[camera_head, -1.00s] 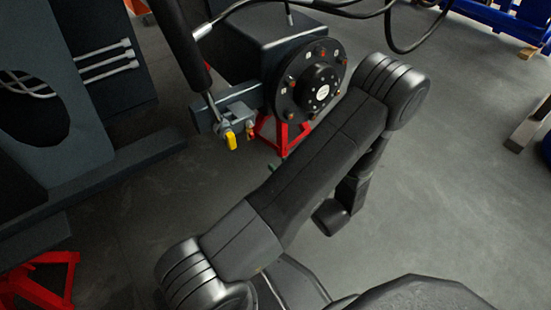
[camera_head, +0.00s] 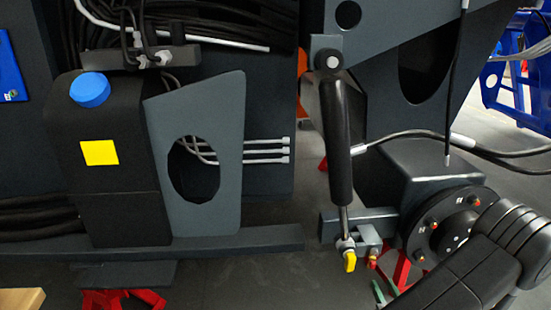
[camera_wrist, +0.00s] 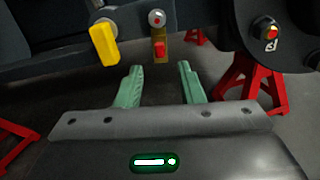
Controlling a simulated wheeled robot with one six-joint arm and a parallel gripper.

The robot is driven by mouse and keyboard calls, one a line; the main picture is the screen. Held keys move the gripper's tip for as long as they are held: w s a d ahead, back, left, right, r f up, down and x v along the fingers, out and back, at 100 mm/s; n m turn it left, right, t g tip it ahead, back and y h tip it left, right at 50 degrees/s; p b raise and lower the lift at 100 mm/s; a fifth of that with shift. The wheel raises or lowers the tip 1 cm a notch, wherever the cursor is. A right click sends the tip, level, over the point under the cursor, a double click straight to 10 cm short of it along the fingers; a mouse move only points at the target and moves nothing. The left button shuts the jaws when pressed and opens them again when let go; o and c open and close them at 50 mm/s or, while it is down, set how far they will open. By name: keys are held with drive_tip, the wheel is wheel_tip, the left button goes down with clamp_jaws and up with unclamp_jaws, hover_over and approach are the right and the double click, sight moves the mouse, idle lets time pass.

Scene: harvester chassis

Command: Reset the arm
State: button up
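My gripper (camera_wrist: 160,82) has two green fingers, apart from each other with nothing between them, so it is open and empty. In the head view only a green fingertip (camera_head: 380,292) shows at the bottom. My dark arm (camera_head: 470,270) fills the lower right corner and hides part of the round hub (camera_head: 442,225). In the wrist view a yellow tab (camera_wrist: 104,44) and a small red part (camera_wrist: 159,49) sit just beyond the fingers. The yellow tab also shows in the head view (camera_head: 349,261), under a black cylinder (camera_head: 333,140). I see no contact with either part.
Red stands (camera_wrist: 252,88) rise from the floor close to the hub at the right of the wrist view. A black tank with a blue cap (camera_head: 90,90) stands at left. Hoses (camera_head: 420,137) cross at right. Some open floor (camera_head: 245,280) shows at the bottom middle.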

drive_tip(key=w, duration=0.2)
drive_tip(key=w+b, duration=0.1)
drive_tip(key=w, duration=0.3)
drive_tip(key=shift+a, duration=0.25)
drive_tip(key=p, duration=0.3)
approach(373, 266)
drive_tip(key=w+b, duration=0.1)
drive_tip(key=w, duration=0.3)
drive_tip(key=w+b, duration=0.1)
drive_tip(key=w, duration=0.3)
drive_tip(key=shift+w+a+f+b, duration=0.1)
drive_tip(key=shift+w+a+b, duration=0.15)
drive_tip(key=shift+b, duration=0.1)
drive_tip(key=shift+s+a+m+p, duration=0.1)
drive_tip(key=shift+a+m+p, duration=0.1)
drive_tip(key=shift+m+p, duration=0.35)
drive_tip(key=shift+s+a+m+p, duration=0.1)
drive_tip(key=shift+a+m+p, duration=0.1)
drive_tip(key=shift+m, duration=0.65)
